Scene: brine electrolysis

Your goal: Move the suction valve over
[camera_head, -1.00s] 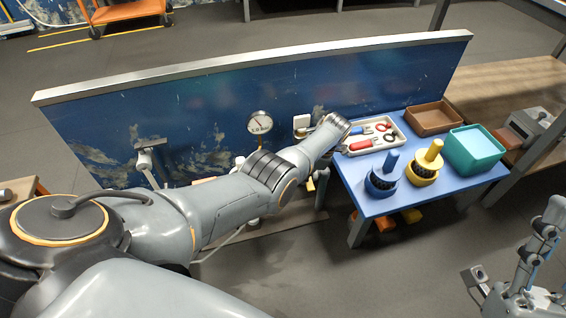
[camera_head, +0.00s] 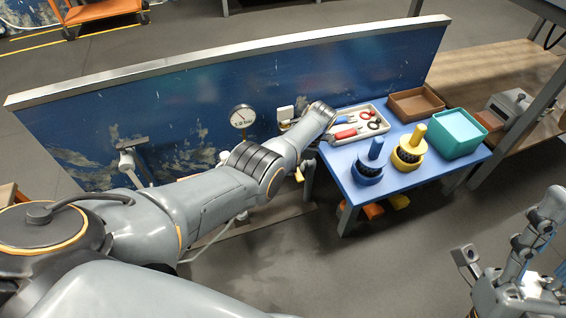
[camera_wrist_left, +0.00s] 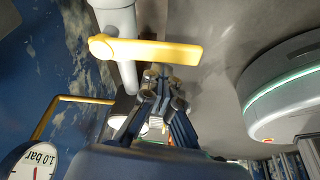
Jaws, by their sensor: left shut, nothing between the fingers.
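A yellow lever handle (camera_wrist_left: 150,52) sits across a grey pipe (camera_wrist_left: 122,75) in the left wrist view; I take it for the suction valve. In the head view a bit of yellow (camera_head: 299,175) shows beside my arm, mostly hidden. My left gripper (camera_wrist_left: 158,80) is shut and empty. Its fingertips appear just below the lever in the picture; I cannot tell whether they touch it. In the head view my left arm reaches along the blue panel and its fingers are hidden. My right arm shows at the lower right, its fingers unclear.
A pressure gauge (camera_head: 242,117) is at the blue panel (camera_head: 90,120). A blue table (camera_head: 345,195) carries a tool tray (camera_head: 333,143), blue and yellow round-based tools, a brown bin (camera_head: 416,104) and a teal bin (camera_head: 457,133). Open floor lies in front.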

